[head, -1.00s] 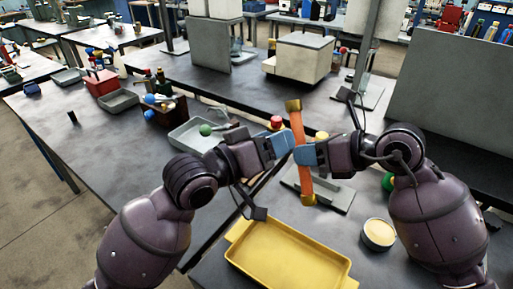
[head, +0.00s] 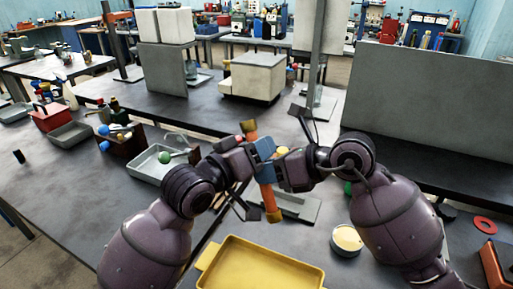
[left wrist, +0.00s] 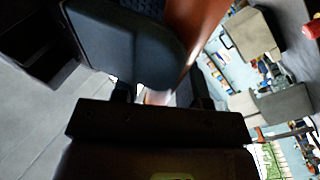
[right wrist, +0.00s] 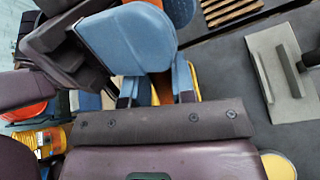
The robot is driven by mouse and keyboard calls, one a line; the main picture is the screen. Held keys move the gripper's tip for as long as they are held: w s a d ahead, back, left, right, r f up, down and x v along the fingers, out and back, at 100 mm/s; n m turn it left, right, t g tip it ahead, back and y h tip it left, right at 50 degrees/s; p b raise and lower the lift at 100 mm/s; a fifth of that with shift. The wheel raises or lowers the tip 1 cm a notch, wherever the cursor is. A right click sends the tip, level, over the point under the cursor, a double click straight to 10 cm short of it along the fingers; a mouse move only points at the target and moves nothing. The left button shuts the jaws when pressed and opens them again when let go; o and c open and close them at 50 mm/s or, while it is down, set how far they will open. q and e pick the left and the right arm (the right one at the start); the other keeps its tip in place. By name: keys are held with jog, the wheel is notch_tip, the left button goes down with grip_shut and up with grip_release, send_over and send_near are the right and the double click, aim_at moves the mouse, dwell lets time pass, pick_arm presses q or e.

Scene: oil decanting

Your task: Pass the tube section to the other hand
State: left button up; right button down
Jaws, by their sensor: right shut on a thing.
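The orange tube section (head: 269,195) has yellowish ends and stands tilted in the air between my two grippers in the head view. My right gripper (head: 266,173), with blue fingers, is shut on its middle. My left gripper (head: 262,149) is just above, at the tube's upper part; its fingers look spread wider. In the left wrist view the tube (left wrist: 193,30) shows as an orange-brown strip beside the large dark finger. I cannot tell whether the left fingers touch it. In the right wrist view the large blue finger hides most of the tube.
A yellow tray (head: 262,268) lies on the near bench below the grippers. A grey tray (head: 150,166) lies to the left. A big grey panel (head: 430,100) stands behind right.

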pick_arm(q)
grip_shut()
pick_arm(e)
jog(key=c, duration=1)
grip_release()
jog(key=shift+o, duration=0.7)
jog(key=shift+s, duration=0.1)
jog(key=shift+a, duration=0.1)
jog(key=v, duration=1.2)
